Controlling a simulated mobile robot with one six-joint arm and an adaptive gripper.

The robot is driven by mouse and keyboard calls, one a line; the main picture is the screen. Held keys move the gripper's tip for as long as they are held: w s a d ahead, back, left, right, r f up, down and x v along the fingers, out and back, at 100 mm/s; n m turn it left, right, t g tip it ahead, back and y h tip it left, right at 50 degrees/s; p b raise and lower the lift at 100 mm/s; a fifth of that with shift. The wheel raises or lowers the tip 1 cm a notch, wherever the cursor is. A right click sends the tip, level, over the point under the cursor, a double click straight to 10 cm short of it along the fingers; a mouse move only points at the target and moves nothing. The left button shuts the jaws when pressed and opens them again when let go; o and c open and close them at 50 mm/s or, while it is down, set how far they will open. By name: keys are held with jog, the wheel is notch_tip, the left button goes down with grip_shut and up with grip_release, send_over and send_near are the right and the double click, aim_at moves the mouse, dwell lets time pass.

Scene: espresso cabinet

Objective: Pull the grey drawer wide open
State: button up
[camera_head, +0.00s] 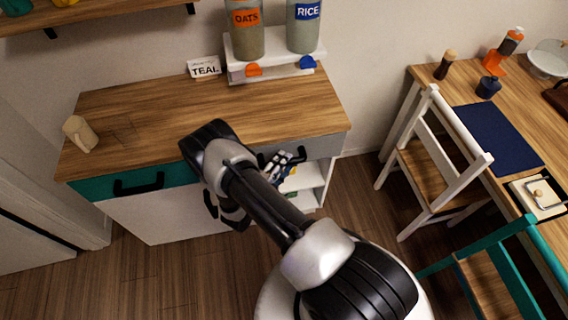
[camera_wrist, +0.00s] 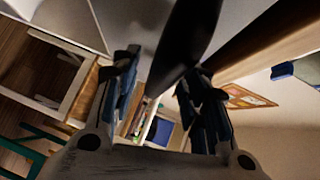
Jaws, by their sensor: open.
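The grey drawer (camera_head: 322,146) is at the top right of the cabinet, under the wooden top. It looks closed in the head view, though my arm hides its left part. Its black handle (camera_head: 300,155) shows just beside my gripper (camera_head: 284,168). My gripper is open in front of the drawer. In the wrist view, a dark bar that looks like the handle (camera_wrist: 186,38) extends between and beyond the open fingers (camera_wrist: 160,70). I cannot tell whether the fingers touch it.
A teal drawer (camera_head: 118,188) with a black handle is at the left. A white chair (camera_head: 432,165) stands right; floor between is clear.

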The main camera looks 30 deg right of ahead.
jog(key=shift+w+d, duration=0.25)
jog(key=shift+d, duration=0.15)
grip_shut()
dwell(0.4)
